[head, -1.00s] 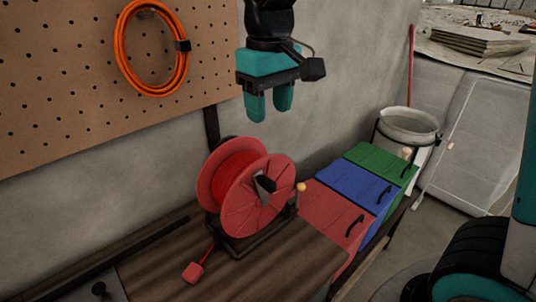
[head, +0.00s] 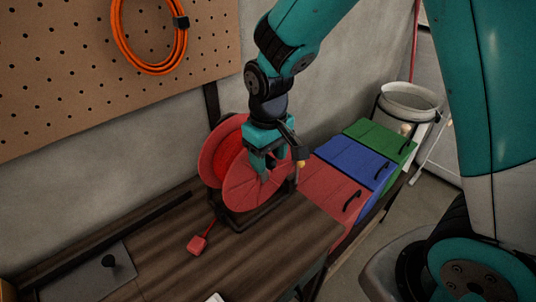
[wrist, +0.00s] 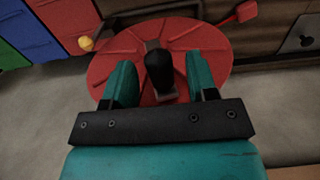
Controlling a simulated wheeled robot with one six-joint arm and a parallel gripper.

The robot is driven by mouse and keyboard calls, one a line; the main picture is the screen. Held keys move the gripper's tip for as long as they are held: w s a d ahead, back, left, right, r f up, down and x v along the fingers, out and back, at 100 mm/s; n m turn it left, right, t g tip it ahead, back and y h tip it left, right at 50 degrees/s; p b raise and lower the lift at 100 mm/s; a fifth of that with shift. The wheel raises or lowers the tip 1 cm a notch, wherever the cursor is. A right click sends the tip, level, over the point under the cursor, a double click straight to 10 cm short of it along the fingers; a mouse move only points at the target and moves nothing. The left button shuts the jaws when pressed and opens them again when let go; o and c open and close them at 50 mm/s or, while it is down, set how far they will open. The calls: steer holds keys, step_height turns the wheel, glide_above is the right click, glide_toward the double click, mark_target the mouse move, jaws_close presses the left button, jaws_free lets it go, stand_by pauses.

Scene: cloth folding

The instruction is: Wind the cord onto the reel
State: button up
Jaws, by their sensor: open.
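The red reel (head: 236,193) stands on a dark frame on the wooden bench, with red cord (head: 229,157) wound between its discs. A short length of cord runs down to a red plug (head: 197,245) on the bench top; the plug also shows in the wrist view (wrist: 245,11). The reel's black crank handle (wrist: 159,72) points toward the wrist camera. My gripper (head: 268,173) is at the front disc, its teal fingers open on either side of the handle. In the wrist view, gaps show between the handle and both fingers (wrist: 160,84).
A yellow knob (head: 301,163) sits beside the reel. Red (head: 332,188), blue (head: 355,162) and green (head: 380,142) lidded bins stand to the right, a bucket (head: 408,103) beyond. An orange cord coil (head: 151,62) hangs on the pegboard. Bench top (head: 285,240) is largely clear.

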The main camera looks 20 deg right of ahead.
steer(key=shift+f, duration=0.25)
jaws_close()
steer(key=a+h, duration=0.1)
steer(key=a+f+h, duration=0.1)
steer(key=s+a+t+h, duration=0.1)
steer(key=shift+s+a+f+h, duration=0.1)
steer(key=shift+a+f+h, duration=0.2)
steer(key=shift+a, duration=0.1)
jaws_free()
